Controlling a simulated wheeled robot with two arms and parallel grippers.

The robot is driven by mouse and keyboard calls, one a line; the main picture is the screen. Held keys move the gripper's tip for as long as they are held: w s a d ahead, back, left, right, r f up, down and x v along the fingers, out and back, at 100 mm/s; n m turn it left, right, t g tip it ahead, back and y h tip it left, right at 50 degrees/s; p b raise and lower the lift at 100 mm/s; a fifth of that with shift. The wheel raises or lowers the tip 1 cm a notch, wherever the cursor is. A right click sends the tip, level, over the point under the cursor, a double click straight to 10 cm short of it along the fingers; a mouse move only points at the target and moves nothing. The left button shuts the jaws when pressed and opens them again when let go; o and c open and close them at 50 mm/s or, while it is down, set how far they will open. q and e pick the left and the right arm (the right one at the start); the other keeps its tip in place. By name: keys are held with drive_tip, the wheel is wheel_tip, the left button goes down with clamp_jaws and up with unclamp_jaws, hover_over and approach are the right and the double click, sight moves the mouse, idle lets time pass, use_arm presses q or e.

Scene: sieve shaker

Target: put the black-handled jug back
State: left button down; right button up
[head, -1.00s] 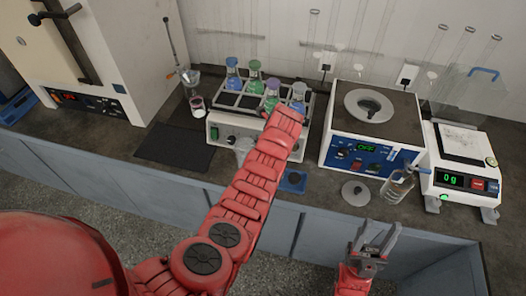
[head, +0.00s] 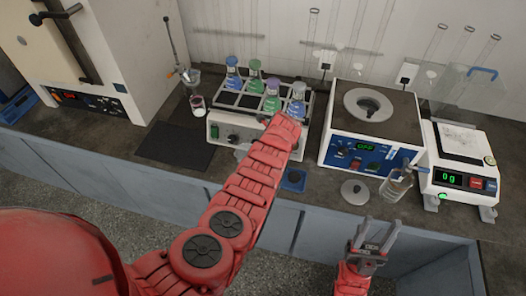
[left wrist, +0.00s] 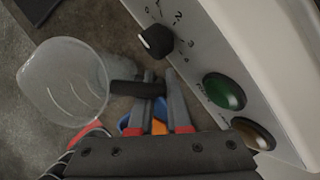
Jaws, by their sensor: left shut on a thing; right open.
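The black-handled jug is a clear, empty-looking vessel, seen best in the left wrist view (left wrist: 62,85). Its black handle (left wrist: 137,89) lies between the fingertips of my left gripper (left wrist: 160,88), which is shut on it beside the front panel of a white device. In the head view my left wrist hides the fingers, and only a faint part of the jug (head: 241,151) shows left of it. I cannot tell whether the jug touches the counter. My right gripper (head: 376,234) is open and empty, in front of the counter's edge.
The white shaker (head: 232,128) holds several stoppered flasks. A small blue pad (head: 293,180) lies in front. To the right are a sieve device (head: 374,136), a round metal lid (head: 354,191), a glass vessel (head: 395,187) and a balance (head: 462,161). A dark mat (head: 174,145) lies left.

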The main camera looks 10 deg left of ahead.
use_arm(q)
drive_tip(key=c, duration=1.2)
unclamp_jaws()
drive_tip(key=shift+o, duration=0.2)
drive_tip(key=shift+p+v, duration=0.3)
drive_tip(key=shift+v, duration=0.45)
drive_tip(key=b+v, duration=0.2)
drive_tip(key=v, duration=0.8)
drive_tip(key=shift+r, duration=0.35)
